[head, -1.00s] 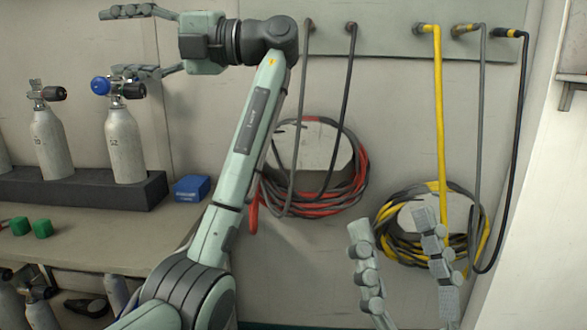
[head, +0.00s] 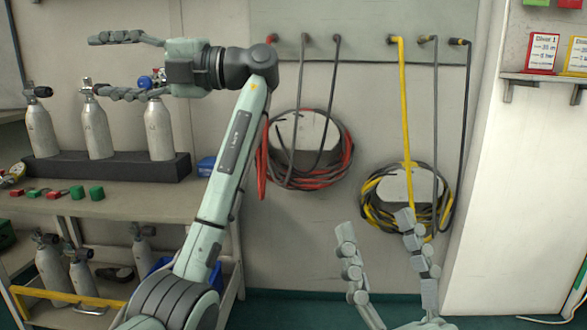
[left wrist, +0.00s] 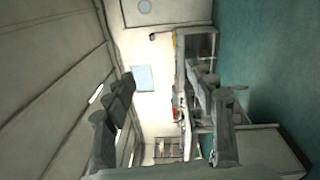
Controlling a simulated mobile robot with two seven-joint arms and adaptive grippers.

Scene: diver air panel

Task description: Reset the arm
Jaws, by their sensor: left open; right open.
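My left gripper (head: 126,66) is raised at the upper left of the head view, its two fingers spread apart and pointing left. It is open and empty, and from this view its lower finger overlaps the tops of the air cylinders (head: 97,133). In the left wrist view the fingers of my left gripper (left wrist: 165,110) stand apart with nothing between them. My right gripper (head: 378,240) is at the lower right of the head view, pointing up. It is open and empty, in front of the wall below the yellow hose coil (head: 368,212).
A red and grey hose coil (head: 346,170) hangs on the wall below the panel (head: 340,20). Cylinders stand in a dark rack (head: 60,168) on the bench (head: 130,204). Green and red blocks (head: 97,193) lie on it. A shelf (head: 545,77) is at right.

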